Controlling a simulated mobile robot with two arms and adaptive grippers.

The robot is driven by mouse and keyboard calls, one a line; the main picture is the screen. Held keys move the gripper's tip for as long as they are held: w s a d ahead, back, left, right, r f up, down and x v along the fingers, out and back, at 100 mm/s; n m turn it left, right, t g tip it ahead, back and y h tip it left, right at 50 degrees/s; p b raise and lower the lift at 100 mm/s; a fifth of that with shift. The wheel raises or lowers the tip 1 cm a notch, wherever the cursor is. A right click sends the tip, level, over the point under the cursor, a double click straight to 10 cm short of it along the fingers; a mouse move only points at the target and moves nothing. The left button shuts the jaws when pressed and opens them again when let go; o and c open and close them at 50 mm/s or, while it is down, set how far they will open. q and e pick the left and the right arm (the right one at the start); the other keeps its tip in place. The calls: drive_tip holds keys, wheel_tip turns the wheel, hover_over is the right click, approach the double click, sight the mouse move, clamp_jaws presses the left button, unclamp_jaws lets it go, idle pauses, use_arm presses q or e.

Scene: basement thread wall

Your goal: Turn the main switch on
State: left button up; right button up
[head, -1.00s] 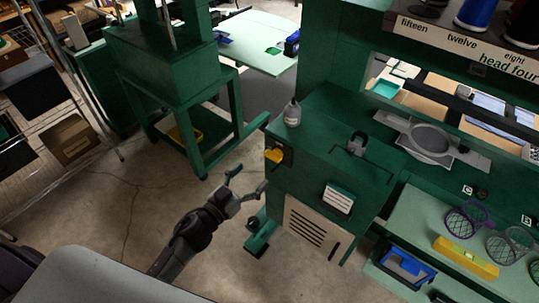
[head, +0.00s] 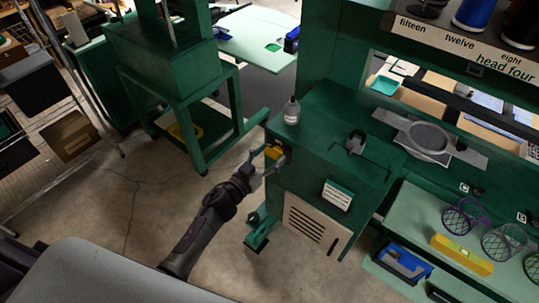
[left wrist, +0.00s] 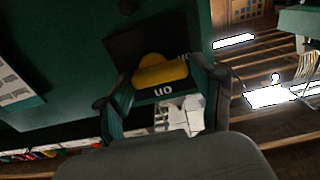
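The main switch is a yellow knob (head: 273,152) on a black plate on the left face of the green machine cabinet (head: 330,140). In the left wrist view the knob (left wrist: 160,71) lies crosswise, with white marks on the plate around it. My left gripper (head: 268,161) is at the switch, its two fingers apart. In the left wrist view the gripper (left wrist: 164,82) has one finger on each side of the knob, and I cannot tell whether either touches it. The fingers partly cover the plate in the head view. My right gripper is not in view.
A small grey bottle (head: 292,112) stands on the cabinet top near the switch. A vented panel (head: 311,224) and a white label (head: 337,196) are on the front face. A green stand (head: 180,110) is behind to the left. The concrete floor between is clear.

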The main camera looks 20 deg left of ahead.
use_arm(q)
drive_tip(key=c, duration=0.7)
drive_tip(key=shift+m, duration=0.4)
drive_tip(key=m+b, duration=0.1)
drive_tip(key=m, duration=0.2)
drive_tip(key=shift+m, duration=0.4)
drive_tip(key=m+b, duration=0.1)
drive_tip(key=m, duration=0.3)
drive_tip(key=shift+d, duration=0.2)
drive_tip(key=m+b, duration=0.2)
drive_tip(key=m, duration=0.3)
drive_tip(key=shift+s+d, duration=0.1)
drive_tip(key=shift+d, duration=0.05)
drive_tip(key=m+b, duration=0.1)
drive_tip(key=m, duration=0.3)
drive_tip(key=shift+d, duration=0.1)
drive_tip(key=shift+s+m, duration=0.1)
drive_tip(key=shift+m, duration=0.2)
